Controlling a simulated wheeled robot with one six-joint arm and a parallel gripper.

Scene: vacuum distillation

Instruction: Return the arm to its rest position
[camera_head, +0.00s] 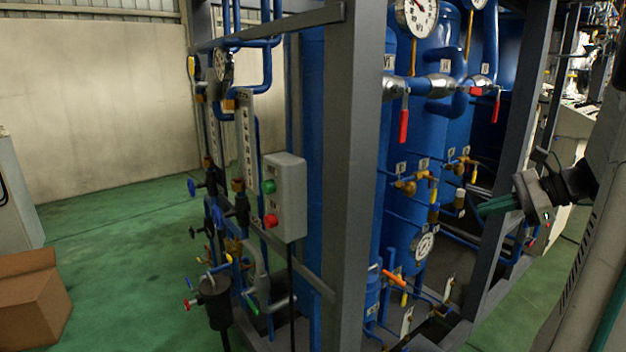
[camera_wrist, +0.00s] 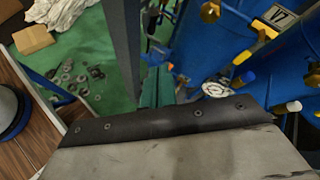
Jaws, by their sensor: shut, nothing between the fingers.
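My gripper (camera_head: 490,208) is at the right of the head view, with its green fingers pointing left toward the blue piping of the rig. The fingers are shut and hold nothing. In the wrist view the green fingers (camera_wrist: 158,88) show beyond the dark edge of my wrist. My arm comes in from the right edge of the head view and is bent at the wrist. Whether the fingertips touch any pipe cannot be told.
The blue distillation rig (camera_head: 345,180) fills the middle, with a grey frame, red-handled valves (camera_head: 404,126) and gauges (camera_head: 424,246). A control box (camera_head: 285,197) with green and red buttons hangs on it. A cardboard box (camera_head: 32,300) lies left. Green floor (camera_head: 120,235) is open there.

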